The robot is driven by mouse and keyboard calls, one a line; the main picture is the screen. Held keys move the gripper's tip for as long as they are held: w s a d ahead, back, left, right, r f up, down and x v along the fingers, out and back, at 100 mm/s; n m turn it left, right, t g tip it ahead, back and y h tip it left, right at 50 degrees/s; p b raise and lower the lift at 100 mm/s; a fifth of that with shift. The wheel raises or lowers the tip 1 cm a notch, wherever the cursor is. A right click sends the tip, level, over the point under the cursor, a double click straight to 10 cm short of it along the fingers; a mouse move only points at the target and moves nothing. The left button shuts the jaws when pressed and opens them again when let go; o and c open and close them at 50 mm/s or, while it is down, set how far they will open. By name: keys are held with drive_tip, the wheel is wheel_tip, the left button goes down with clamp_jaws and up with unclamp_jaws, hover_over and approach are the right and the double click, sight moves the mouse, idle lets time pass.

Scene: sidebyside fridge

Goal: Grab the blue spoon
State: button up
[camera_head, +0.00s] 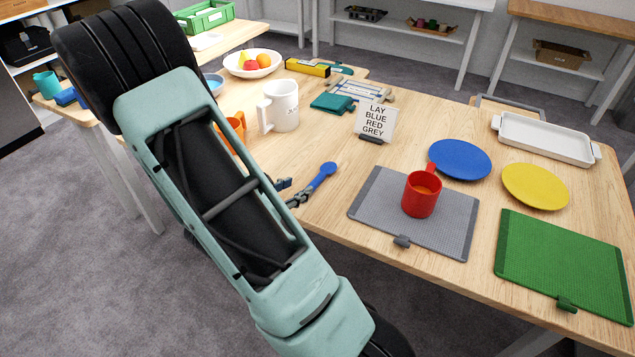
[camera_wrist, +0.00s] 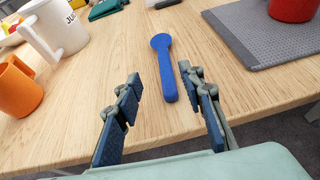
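The blue spoon (camera_head: 322,176) lies on the wooden table near its front edge, left of the grey mat. In the wrist view the blue spoon (camera_wrist: 164,66) lies with its round end away from me and its handle toward me. My gripper (camera_wrist: 166,106) is open, with a finger on each side of the handle's near end and a gap on both sides. In the head view my gripper (camera_head: 291,193) is partly hidden by my arm, beside the spoon's handle. The height of the fingers above the table is hard to tell.
An orange cup (camera_wrist: 18,88) and a white mug (camera_wrist: 56,28) stand left of the spoon. The grey mat (camera_head: 452,222) with a red mug (camera_head: 422,193) is to the right. A sign (camera_head: 376,122) stands behind. Bare table surrounds the spoon.

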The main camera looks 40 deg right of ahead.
sight(317, 179)
drive_tip(key=x, duration=0.6)
drive_tip(key=b+x, duration=0.1)
drive_tip(key=x, duration=0.2)
drive_tip(key=shift+s+d, duration=0.25)
drive_tip(key=shift+d, duration=0.05)
drive_tip(key=shift+c, duration=0.2)
clamp_jaws()
